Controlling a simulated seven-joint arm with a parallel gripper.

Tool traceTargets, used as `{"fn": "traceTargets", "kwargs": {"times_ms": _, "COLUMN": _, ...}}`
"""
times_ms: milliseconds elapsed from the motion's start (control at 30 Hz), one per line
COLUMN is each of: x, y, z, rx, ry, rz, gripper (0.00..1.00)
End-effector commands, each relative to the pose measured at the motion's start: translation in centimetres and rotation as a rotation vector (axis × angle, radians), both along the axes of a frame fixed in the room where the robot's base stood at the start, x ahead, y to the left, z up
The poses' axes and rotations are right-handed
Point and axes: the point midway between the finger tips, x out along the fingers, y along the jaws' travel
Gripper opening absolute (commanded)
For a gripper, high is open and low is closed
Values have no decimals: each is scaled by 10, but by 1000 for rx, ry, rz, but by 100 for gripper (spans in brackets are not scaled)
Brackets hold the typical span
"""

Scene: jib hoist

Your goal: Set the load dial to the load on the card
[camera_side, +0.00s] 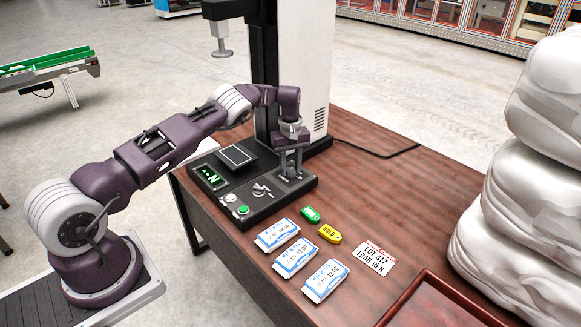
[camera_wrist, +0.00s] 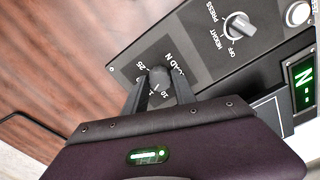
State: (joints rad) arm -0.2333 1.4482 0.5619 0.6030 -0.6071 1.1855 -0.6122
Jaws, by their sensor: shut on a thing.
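The load dial (camera_wrist: 159,75) is a dark round knob on the black control panel (camera_wrist: 205,72), under the rotated print "LOAD N". Numbers around it, such as 25 and 10, are partly covered. My gripper (camera_wrist: 160,86) is shut on this dial, one finger on each side; the dial's pointer setting cannot be read. In the side view my gripper (camera_side: 290,171) reaches straight down to the panel's right end and hides the dial. The white card (camera_side: 373,258) lies flat on the table and reads "LOT 417, LOAD 15 N".
A second knob (camera_wrist: 239,26), marked OFF, HEIGHT and PRESS, sits beside the dial. A green display (camera_side: 210,176) shows dashes and N. A green button (camera_side: 243,210), several blue-white packets (camera_side: 295,257), green (camera_side: 310,214) and yellow "HOLD" (camera_side: 330,233) tags, and a tray (camera_side: 440,302) are nearby.

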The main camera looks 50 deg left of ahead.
Motion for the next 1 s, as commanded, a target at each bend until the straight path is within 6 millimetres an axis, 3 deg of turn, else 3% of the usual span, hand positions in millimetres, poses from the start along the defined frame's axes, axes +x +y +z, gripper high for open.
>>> {"fn": "traceTargets", "kwargs": {"times_ms": 267, "x": 0, "y": 0, "z": 0, "rx": 0, "ry": -1, "rz": 0, "gripper": 0}}
{"fn": "traceTargets", "kwargs": {"times_ms": 300, "x": 0, "y": 0, "z": 0, "rx": 0, "ry": -1, "rz": 0, "gripper": 36}}
{"fn": "traceTargets", "kwargs": {"times_ms": 400, "x": 0, "y": 0, "z": 0, "rx": 0, "ry": 0, "rz": 0, "gripper": 54}}
{"fn": "traceTargets", "kwargs": {"times_ms": 733, "x": 0, "y": 0, "z": 5, "rx": 0, "ry": -1, "rz": 1, "gripper": 54}}
{"fn": "traceTargets", "kwargs": {"times_ms": 1000, "x": 1, "y": 0, "z": 57, "rx": 0, "ry": -3, "rz": 0, "gripper": 54}}
